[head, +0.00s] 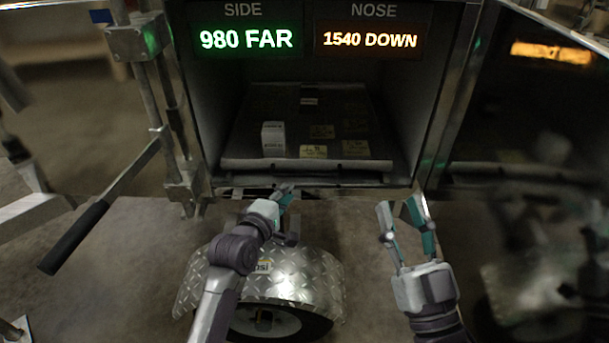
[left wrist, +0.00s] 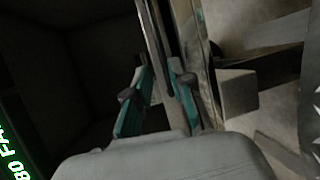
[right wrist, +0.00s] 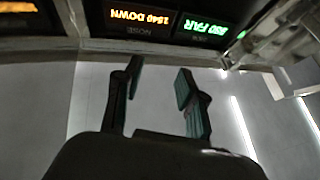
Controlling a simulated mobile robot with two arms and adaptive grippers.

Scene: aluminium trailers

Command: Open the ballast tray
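The ballast tray (head: 233,164) lies inside the dark compartment below the lit readouts, with its pale front edge across the opening. My left gripper (head: 286,190) is at the tray's front, just below that edge. In the left wrist view its fingers (left wrist: 160,68) are apart, on either side of a long metal edge. I cannot tell whether they press on it. My right gripper (head: 400,205) is open and empty below the compartment's right corner. In the right wrist view its fingers (right wrist: 159,68) are spread with nothing between them.
The tray holds a white box (head: 273,139) and several flat dark pieces with yellow labels (head: 314,151). A treadplate fender (head: 262,275) over a wheel stands below my left arm. A lever with a black grip (head: 73,238) juts out at left. A dark glossy panel (head: 530,120) is at right.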

